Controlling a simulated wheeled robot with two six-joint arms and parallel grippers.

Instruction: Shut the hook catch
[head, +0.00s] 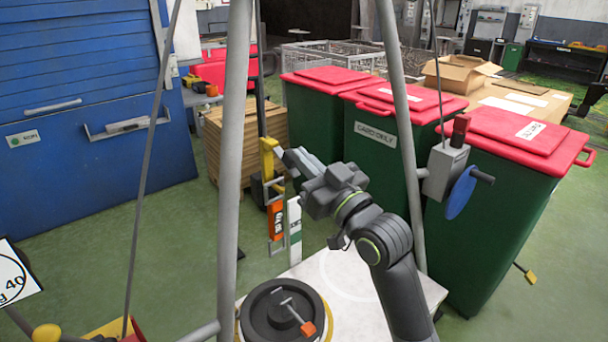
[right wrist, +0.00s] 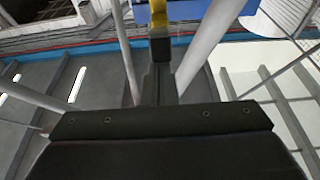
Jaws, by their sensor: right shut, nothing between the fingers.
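My right gripper (head: 290,159) reaches left from my right arm in the head view, with its fingers shut and empty. Its tip is right beside a yellow upright piece (head: 267,157); I cannot tell whether they touch. In the right wrist view the yellow piece (right wrist: 160,20) stands just beyond the shut fingers (right wrist: 160,85). Below it in the head view is an orange labelled part (head: 275,220) on a narrow metal frame. I cannot tell which part is the hook catch or how it sits. My left gripper is not in view.
Grey poles (head: 234,150) frame the space on both sides. A black round hub (head: 262,320) with an orange-tipped lever (head: 307,328) sits low in front. A white-and-green post (head: 294,230) stands beside the orange part. Red-lidded green bins (head: 385,150) stand behind.

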